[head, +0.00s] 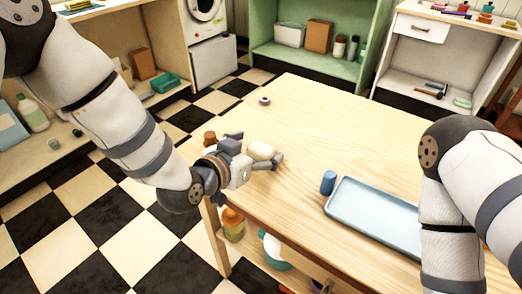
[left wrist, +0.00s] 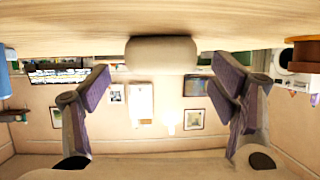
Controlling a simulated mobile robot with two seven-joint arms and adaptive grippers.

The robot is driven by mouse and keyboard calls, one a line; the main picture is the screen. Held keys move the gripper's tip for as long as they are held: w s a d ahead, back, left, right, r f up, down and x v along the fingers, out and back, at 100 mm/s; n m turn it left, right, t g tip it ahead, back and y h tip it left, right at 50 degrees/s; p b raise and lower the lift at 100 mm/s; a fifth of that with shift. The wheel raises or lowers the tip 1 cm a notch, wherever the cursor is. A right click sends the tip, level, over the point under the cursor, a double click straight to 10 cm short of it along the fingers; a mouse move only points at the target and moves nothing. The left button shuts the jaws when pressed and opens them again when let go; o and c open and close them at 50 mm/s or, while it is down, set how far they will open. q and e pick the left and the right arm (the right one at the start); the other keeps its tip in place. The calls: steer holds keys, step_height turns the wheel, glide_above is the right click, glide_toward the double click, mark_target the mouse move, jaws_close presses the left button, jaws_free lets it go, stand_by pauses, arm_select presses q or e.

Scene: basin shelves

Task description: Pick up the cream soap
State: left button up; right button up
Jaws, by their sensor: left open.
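The cream soap (head: 262,151) is a pale rounded block on the wooden table, near its left edge. In the left wrist view, which looks upside down, the soap (left wrist: 162,55) sits against the table surface at the top centre. My left gripper (head: 255,153) is low over the table at the soap. Its purple-padded fingers (left wrist: 166,82) are spread wide, one to each side of the soap, with visible gaps. The gripper is open and empty. My right arm shows at the right, but its gripper is outside the view.
A blue cylinder (head: 328,182) stands beside a light blue tray (head: 340,214) to the right. A brown item (head: 210,138) is just left of the left gripper. A small grey ring (head: 264,100) lies farther back. The table's middle (head: 335,125) is clear.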

arm_select(q)
steer(key=shift+w+d+f, duration=0.25)
steer(key=shift+w+f, duration=0.05)
steer(key=shift+w, duration=0.15)
steer(key=shift+r, duration=0.1)
steer(key=c, duration=1.3)
